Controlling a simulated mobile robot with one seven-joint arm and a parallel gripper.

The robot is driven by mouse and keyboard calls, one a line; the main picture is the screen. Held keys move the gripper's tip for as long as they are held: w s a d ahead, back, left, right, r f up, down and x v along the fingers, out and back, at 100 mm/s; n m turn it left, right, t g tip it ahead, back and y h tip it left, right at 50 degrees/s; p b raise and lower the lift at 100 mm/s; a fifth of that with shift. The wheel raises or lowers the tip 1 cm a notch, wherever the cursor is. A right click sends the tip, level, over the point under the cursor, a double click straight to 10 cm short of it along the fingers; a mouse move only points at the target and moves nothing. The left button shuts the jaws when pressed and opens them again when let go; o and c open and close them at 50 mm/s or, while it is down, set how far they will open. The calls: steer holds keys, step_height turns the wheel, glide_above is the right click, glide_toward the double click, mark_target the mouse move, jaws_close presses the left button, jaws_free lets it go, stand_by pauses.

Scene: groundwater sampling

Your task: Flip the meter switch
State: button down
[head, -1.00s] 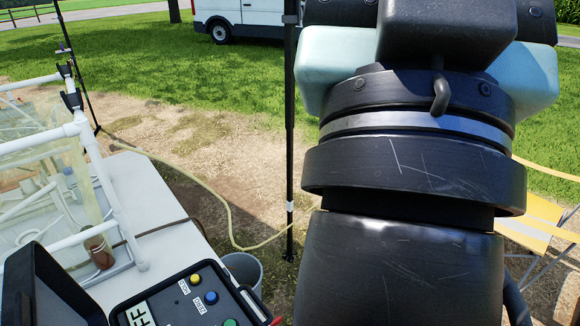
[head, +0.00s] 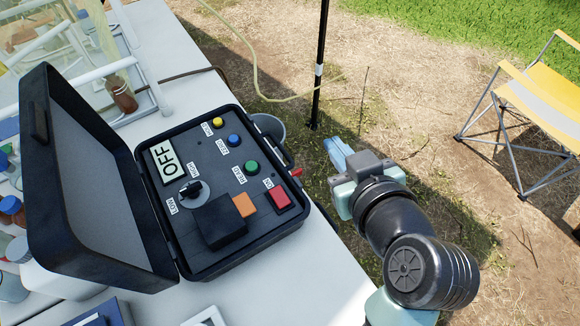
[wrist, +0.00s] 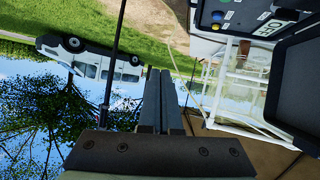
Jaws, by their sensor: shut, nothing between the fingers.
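The meter (head: 200,262) is an open black case on the white table, its lid raised on the left. Its display (head: 164,160) reads OFF. A red rocker switch (head: 281,198) sits at the panel's right corner, beside an orange part (head: 245,205) and a black block (head: 219,223).
Yellow, blue and green buttons (head: 251,167) line the panel's far side. A grey bucket (head: 268,125) stands beyond the table and a black pole (head: 318,80) behind it. A yellow folding chair (head: 535,100) is at right. Bottles (head: 12,208) crowd the left.

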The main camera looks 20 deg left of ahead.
steer(key=s+a+f+n+g+y, duration=0.1)
steer(key=s+f+n+g, duration=0.1)
steer(key=s+f+g, duration=0.2)
step_height(320, 180, down, 5)
steer(key=s, duration=0.2)
steer(key=shift+s+a+y+b, duration=0.25)
steer(key=shift+s+y+b, duration=0.1)
steer(key=shift+y+b, duration=0.05)
steer(key=shift+r, duration=0.1)
glide_above(282, 201)
steer(key=f, duration=0.5)
steer(key=shift+s+d+f, duration=0.2)
steer(key=shift+s+d, duration=0.2)
steer(key=f, duration=0.2)
steer(key=shift+w+a+f+b, duration=0.2)
steer(key=shift+a+f+b, duration=0.05)
steer(key=shift+f+b, duration=0.1)
steer(key=shift+w+a+f, duration=0.1)
steer(key=shift+a+f, duration=0.05)
steer(key=shift+f, duration=0.55)
steer(key=shift+r+p, duration=0.1)
steer(key=shift+p, duration=0.2)
